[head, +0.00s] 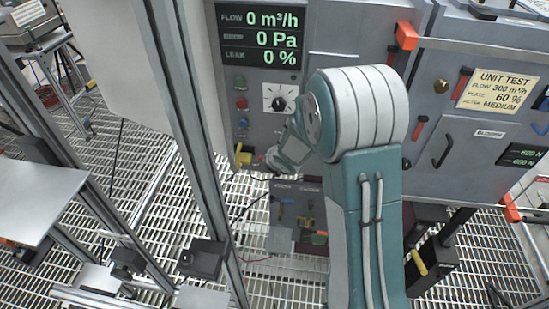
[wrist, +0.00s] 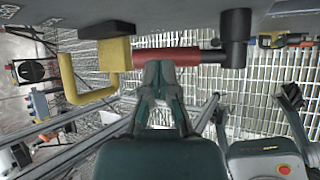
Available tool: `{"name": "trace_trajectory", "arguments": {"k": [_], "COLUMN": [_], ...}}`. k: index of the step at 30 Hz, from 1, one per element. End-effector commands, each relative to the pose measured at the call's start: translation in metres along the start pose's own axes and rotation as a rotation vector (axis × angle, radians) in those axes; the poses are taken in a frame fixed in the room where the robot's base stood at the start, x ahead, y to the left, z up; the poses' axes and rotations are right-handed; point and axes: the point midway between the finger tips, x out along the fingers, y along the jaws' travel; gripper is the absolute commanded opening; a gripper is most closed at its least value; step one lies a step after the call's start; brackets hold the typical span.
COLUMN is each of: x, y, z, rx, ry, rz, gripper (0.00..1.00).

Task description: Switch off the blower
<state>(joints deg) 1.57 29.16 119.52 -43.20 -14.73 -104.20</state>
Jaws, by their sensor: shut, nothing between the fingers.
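The grey test cabinet (head: 340,40) carries a display (head: 262,35) reading flow 0 m³/h, 0 Pa and leak 0 %. Below it are a column of small buttons, one of them red (head: 241,103), and a round dial (head: 278,98) on a white plate. A yellow handle (head: 243,155) sits at the cabinet's lower left. In the wrist view, a red bar (wrist: 190,58) runs between a yellow block (wrist: 103,55) and a black end piece (wrist: 236,40). My gripper (wrist: 160,72) is shut and empty, its tips at the red bar; contact cannot be told.
A metal post (head: 185,120) stands left of my arm. A plate reading "unit test" (head: 498,90) is on the right cabinet door. A low box with tools (head: 300,205) lies below the cabinet. Open grating floor (head: 180,205) surrounds it.

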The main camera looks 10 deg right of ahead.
Motion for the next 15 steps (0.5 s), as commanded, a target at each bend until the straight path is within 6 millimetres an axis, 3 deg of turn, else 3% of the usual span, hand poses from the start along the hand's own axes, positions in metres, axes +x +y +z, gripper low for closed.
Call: {"name": "trace_trajectory", "arguments": {"k": [15], "x": [0.02], "y": [0.004], "z": [-0.013], "rx": [0.006], "ry": [-0.001], "rz": [0.006], "gripper": [0.0]}}
